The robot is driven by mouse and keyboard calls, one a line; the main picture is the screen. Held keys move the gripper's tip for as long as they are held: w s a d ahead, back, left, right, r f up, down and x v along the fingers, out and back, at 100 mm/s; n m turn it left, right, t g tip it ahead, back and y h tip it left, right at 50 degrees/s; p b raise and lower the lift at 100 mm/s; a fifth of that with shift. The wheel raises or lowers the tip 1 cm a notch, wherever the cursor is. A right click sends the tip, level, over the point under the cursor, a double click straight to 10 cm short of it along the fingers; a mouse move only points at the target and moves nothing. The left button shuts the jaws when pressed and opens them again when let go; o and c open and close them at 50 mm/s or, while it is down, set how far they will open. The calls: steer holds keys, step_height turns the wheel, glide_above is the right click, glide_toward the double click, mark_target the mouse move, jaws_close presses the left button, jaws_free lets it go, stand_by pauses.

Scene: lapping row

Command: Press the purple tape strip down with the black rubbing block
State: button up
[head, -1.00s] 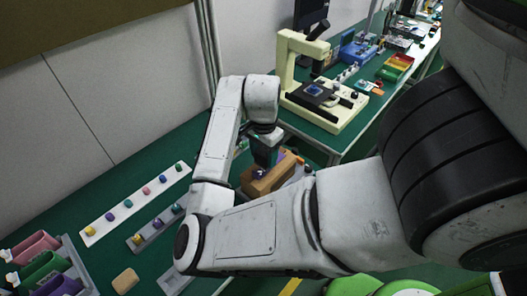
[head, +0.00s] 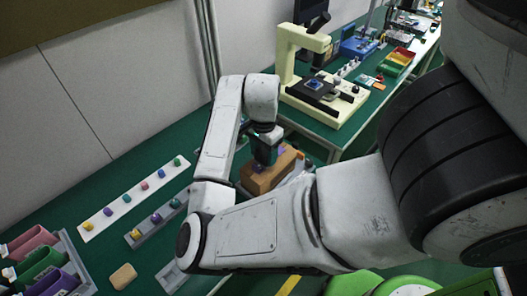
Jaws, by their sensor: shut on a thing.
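A tan block (head: 268,180) stands on the green bench near the middle of the head view. Purple patches of the tape strip (head: 281,151) show on its top, partly covered by my gripper. My gripper (head: 266,156) points down over the block's top, with its tips close to the strip. It is shut on a dark piece that I take for the black rubbing block, which is hard to tell apart from the dark fingers. I cannot tell whether it touches the tape.
A white strip (head: 125,201) and a grey strip (head: 150,227) carry coloured knobs at left. A tan piece (head: 123,277) lies near coloured bins (head: 42,262) at lower left. A cream microscope-like stand (head: 325,104) is on the bench behind. A wall borders the bench.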

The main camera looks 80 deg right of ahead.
steer(key=shift+f, duration=0.6)
stand_by(1.4)
steer(key=shift+r, duration=0.1)
step_height(320, 180, up, 7)
steer(key=p, duration=0.6)
stand_by(0.6)
